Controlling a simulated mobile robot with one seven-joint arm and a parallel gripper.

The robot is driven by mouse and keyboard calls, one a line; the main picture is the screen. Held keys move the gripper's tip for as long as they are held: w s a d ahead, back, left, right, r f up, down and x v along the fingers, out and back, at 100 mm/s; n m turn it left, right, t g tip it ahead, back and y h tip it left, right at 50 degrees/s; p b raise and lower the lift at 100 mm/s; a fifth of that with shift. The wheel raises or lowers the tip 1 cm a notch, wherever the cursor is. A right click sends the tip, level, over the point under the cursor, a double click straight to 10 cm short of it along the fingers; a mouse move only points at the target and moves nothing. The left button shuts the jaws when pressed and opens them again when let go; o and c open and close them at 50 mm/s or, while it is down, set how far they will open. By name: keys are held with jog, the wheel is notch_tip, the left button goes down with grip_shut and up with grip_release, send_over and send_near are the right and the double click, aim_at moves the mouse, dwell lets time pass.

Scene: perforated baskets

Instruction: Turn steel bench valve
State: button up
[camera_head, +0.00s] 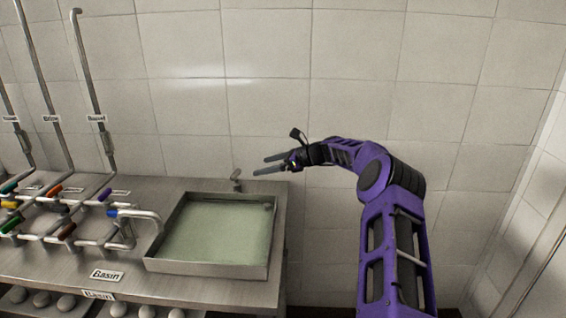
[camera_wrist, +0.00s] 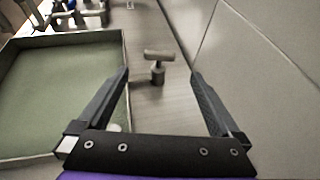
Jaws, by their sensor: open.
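The steel bench valve (camera_head: 236,178) stands on the bench behind the basin's far edge, near the wall. In the wrist view the valve (camera_wrist: 158,66) is a short post with a crossbar handle on top. My gripper (camera_head: 262,164) is open and empty, to the right of the valve and a little above the bench, with its fingers pointing left. In the wrist view the valve shows ahead, in the gap between the fingertips of my gripper (camera_wrist: 160,75), apart from both.
The metal basin (camera_head: 207,270) with pale green contents sits on the bench (camera_head: 60,262). Pipes with coloured handles (camera_head: 68,230) crowd the bench at left. A curved spout (camera_head: 140,214) reaches over the basin. The tiled wall (camera_head: 270,60) is close behind the valve.

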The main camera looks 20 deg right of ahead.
jog(key=v, duration=0.6)
